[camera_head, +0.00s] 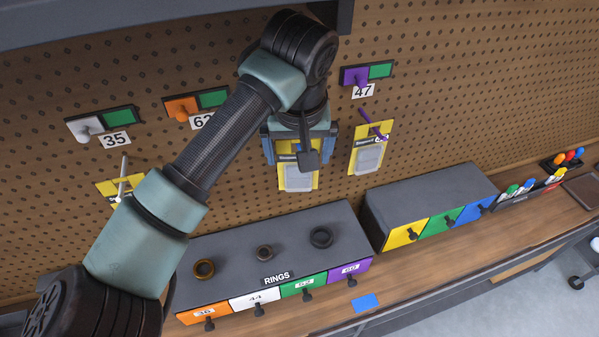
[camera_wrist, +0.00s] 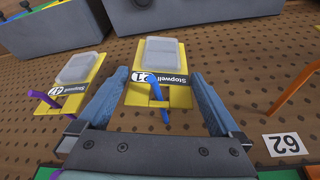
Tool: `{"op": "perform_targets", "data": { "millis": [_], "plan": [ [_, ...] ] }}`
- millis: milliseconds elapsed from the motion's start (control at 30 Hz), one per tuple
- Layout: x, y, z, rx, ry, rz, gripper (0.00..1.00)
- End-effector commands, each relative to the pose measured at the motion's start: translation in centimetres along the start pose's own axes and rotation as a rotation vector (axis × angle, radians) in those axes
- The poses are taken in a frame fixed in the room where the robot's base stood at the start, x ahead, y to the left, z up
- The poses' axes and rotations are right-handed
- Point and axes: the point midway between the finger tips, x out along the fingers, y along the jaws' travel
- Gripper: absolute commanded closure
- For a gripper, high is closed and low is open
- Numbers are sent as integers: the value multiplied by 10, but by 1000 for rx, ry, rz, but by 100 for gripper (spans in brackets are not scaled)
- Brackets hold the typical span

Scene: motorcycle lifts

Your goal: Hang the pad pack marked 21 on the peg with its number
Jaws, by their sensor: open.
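The pad pack marked 21 (camera_wrist: 165,55) is a yellow card with a clear blister and a black "Stopwell" strip. In the wrist view a blue peg (camera_wrist: 157,92) comes through the opening in the card, and the pack hangs against the pegboard. In the head view the pack (camera_head: 298,181) shows below my wrist. My gripper (camera_wrist: 158,78) is open, with one blue-grey finger on each side of the pack and gaps between. In the head view my gripper (camera_head: 299,153) is partly hidden by its own wrist. The number plate above the blue peg is hidden.
Pack 47 (camera_wrist: 72,74) hangs on a purple peg just beside. Another yellow pack (camera_head: 106,187) hangs on a white peg at left. The RINGS drawer unit (camera_head: 215,250) and a second drawer unit (camera_head: 430,190) stand below.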

Motion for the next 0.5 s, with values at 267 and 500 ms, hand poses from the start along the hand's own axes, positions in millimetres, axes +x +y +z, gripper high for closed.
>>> {"op": "perform_targets", "data": {
  "millis": [267, 500],
  "plan": [
    [-25, -1, 10, 2, 6, -2, 0],
    [-38, -1, 53, 2, 7, -3, 0]
  ]
}}
